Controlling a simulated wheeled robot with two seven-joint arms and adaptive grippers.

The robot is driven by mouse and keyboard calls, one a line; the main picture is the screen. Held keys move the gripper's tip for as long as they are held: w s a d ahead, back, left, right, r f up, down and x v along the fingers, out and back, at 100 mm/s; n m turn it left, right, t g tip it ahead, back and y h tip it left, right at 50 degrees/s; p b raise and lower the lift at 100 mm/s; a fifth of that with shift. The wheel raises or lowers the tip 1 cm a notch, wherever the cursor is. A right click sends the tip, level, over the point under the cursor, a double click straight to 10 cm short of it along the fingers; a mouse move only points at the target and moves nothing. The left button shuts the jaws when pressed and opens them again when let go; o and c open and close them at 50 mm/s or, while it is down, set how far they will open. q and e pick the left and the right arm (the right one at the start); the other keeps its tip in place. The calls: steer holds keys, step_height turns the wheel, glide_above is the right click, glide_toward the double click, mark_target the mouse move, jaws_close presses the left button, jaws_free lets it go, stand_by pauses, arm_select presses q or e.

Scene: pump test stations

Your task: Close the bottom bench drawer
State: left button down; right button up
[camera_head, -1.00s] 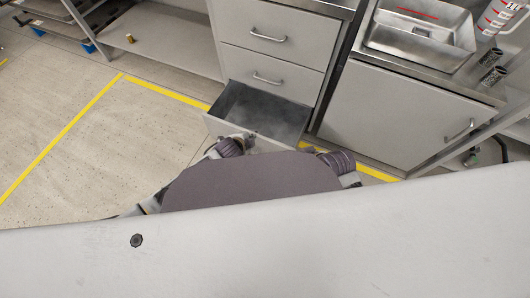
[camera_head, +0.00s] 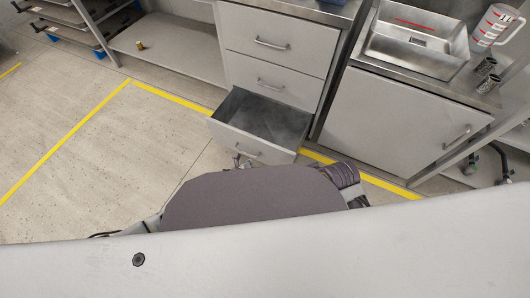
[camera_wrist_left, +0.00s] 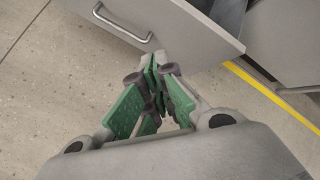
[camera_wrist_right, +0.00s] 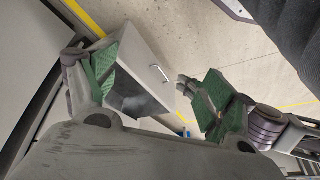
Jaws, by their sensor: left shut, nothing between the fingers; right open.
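The bottom bench drawer (camera_head: 252,147) stands pulled out under two shut drawers, its grey inside empty as far as I see. My left gripper (camera_head: 241,162) is just in front of its face, partly hidden by my own body. In the left wrist view the left gripper (camera_wrist_left: 160,85) is shut and empty, its tips by the lower edge of the drawer front (camera_wrist_left: 185,30), right of the bar handle (camera_wrist_left: 122,26). I cannot tell whether they touch. In the right wrist view my right gripper (camera_wrist_right: 162,85) is open and empty, with the open drawer (camera_wrist_right: 139,48) beyond its fingers.
A steel-topped cabinet (camera_head: 395,115) with a sink tray (camera_head: 415,45) and a measuring jug (camera_head: 495,28) stands to the right. An open shelf (camera_head: 170,48) is at the left. The floor (camera_head: 110,150) in front of the bench is clear, marked by yellow tape (camera_head: 165,98).

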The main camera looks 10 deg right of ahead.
arm_select(q)
steer(key=shift+w+d+r+m+h, duration=0.15)
steer(key=shift+d+m, duration=0.1)
steer(key=shift+m, duration=1.35)
steer(key=shift+s+d+r+m+h, duration=0.1)
steer(key=shift+d+r+m+h, duration=0.15)
steer(key=shift+m, duration=1.35)
steer(key=shift+w+d+r+m+h, duration=0.1)
steer(key=shift+d+m, duration=0.2)
steer(key=shift+m, duration=1.3)
arm_select(e)
steer(key=shift+s+d+f+g, duration=0.15)
steer(key=shift+s+g, duration=0.05)
steer(key=shift+s, duration=0.15)
steer(key=shift+s+d+f+g, duration=0.1)
steer(key=shift+s+f+g, duration=0.1)
steer(key=shift+s, duration=0.15)
arm_select(q)
steer(key=shift+f, duration=0.1)
arm_select(e)
steer(key=shift+f, duration=0.1)
